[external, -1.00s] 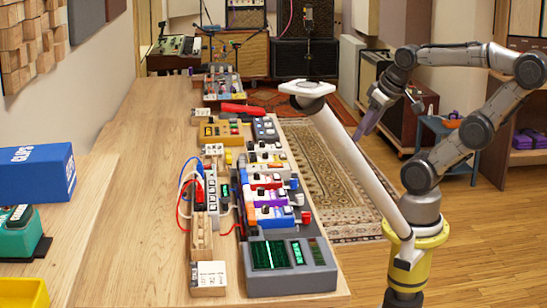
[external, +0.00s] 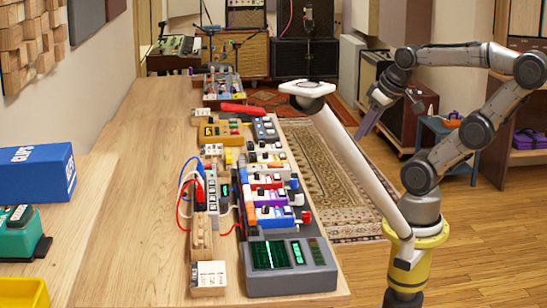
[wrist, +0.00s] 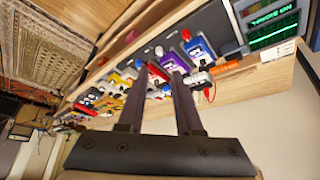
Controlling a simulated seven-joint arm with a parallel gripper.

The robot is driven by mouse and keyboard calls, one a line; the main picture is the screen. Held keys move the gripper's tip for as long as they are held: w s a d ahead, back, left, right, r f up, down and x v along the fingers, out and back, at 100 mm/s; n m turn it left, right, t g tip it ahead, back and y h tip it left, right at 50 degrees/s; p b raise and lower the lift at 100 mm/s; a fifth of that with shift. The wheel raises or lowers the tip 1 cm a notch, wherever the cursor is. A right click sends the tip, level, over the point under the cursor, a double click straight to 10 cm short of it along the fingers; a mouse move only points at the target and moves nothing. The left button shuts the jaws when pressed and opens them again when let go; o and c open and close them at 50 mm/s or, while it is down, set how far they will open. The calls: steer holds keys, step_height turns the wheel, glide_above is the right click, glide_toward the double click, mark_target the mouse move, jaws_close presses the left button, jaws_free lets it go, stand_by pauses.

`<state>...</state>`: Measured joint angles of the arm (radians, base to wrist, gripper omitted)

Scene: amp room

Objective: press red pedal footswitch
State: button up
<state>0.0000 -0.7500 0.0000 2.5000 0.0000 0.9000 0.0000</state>
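A red-and-white pedal (external: 262,181) sits in the row of coloured pedals on the long wooden bench. Its small footswitch is too small to make out clearly. In the wrist view, a red patch of a pedal (wrist: 157,71) shows between my fingers, partly hidden by them. My gripper (external: 364,131) hangs in the air over the rug side, to the right of the bench and well apart from the pedals. In the wrist view my gripper (wrist: 161,68) has its two fingers apart with nothing held between them.
A grey unit with green screens (external: 290,267) stands at the bench's near end. Cables run from a white power strip (external: 211,188) beside the pedals. A flat red object (external: 242,109) lies farther back. A slanted white stand (external: 345,150) rises between my arm and the bench.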

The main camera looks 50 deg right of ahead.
jaws_close()
stand_by(1.4)
